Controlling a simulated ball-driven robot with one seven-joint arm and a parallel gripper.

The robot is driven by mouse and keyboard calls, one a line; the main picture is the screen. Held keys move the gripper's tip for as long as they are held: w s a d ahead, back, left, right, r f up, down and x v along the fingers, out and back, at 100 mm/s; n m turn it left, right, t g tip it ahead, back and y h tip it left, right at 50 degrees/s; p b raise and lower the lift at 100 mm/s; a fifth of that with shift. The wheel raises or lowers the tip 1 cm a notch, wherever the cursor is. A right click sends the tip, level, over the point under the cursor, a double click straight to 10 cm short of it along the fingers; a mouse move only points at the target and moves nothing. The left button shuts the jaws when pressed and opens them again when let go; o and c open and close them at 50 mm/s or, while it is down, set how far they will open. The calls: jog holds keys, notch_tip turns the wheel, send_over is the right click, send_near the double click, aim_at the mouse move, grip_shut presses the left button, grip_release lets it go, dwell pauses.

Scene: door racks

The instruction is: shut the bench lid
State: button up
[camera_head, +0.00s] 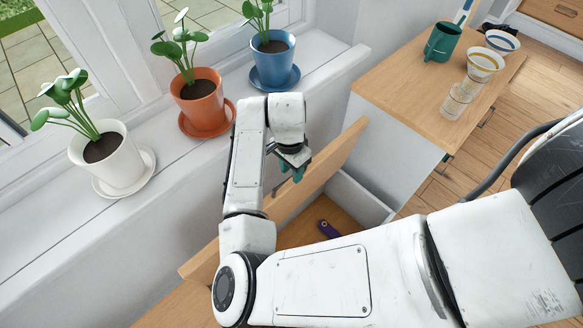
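The bench lid (318,172) is a light wooden board standing raised and tilted, close to the white wall below the window sill. The bench (359,199) is open below it, with white inner walls and a wooden floor. A small dark purple item (328,230) lies inside. My gripper (291,168) points down at the lid's upper edge, on the wall side as seen here. Its teal fingers are small and partly hidden, so I cannot tell their opening or whether they touch the lid. My arm hides part of the bench and lid.
Potted plants in white (106,158), orange (203,103) and blue (273,62) pots stand on the sill. A wooden-topped cabinet (403,91) right of the bench holds a green mug (442,43), bowls (484,64) and a glass (458,98). A dark chair (556,185) is at right.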

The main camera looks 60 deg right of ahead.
jog(key=shift+f, duration=0.1)
jog(key=shift+c, duration=0.3)
grip_shut()
dwell(0.4)
